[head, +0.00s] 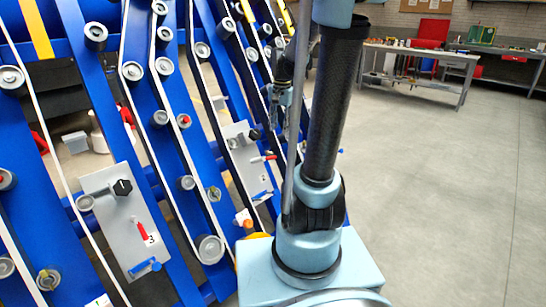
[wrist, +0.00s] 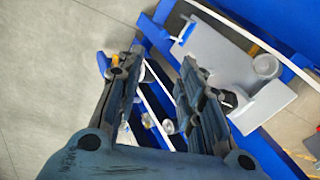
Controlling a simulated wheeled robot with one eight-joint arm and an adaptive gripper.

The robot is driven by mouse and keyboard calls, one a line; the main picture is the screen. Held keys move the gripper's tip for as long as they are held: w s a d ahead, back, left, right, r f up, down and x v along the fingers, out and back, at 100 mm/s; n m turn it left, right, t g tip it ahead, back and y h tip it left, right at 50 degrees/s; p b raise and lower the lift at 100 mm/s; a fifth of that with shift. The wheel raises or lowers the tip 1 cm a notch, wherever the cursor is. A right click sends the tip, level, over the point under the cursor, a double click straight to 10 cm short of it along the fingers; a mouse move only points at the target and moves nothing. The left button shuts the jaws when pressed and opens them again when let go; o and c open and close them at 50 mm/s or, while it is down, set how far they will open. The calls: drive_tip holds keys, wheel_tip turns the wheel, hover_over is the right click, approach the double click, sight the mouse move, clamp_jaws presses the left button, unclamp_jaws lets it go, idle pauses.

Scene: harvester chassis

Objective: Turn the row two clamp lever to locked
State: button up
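The row two clamp lever appears to be the small red lever (head: 263,158) on the second grey panel (head: 240,150) in the head view. It points roughly sideways; the panel's number is too small to read. A grey panel (wrist: 222,55) also shows in the wrist view, right of my gripper, with no red lever visible on it. My gripper (wrist: 160,62) is open, with nothing between its fingers. In the head view my gripper (head: 279,98) is small and dark, partly behind my arm, a little above and right of the second panel. I see no contact with the lever.
Blue frame bars with rollers and white belts fill the left. Open grey floor (head: 440,190) lies right, with a workbench (head: 425,60) behind.

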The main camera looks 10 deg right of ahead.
drive_tip(key=w+f+m, duration=0.2)
drive_tip(key=w+m, duration=0.1)
drive_tip(key=w, duration=0.7)
drive_tip(key=m, duration=0.2)
hover_over(270, 158)
drive_tip(key=w+d, duration=0.1)
drive_tip(key=d, duration=0.1)
wheel_tip(270, 158, down, 5)
drive_tip(key=shift+g, duration=0.4)
drive_tip(key=f, duration=1.6)
drive_tip(key=shift+w+a+f, duration=0.1)
drive_tip(key=shift+w+f, duration=0.25)
drive_tip(key=shift+w, duration=0.05)
clamp_jaws()
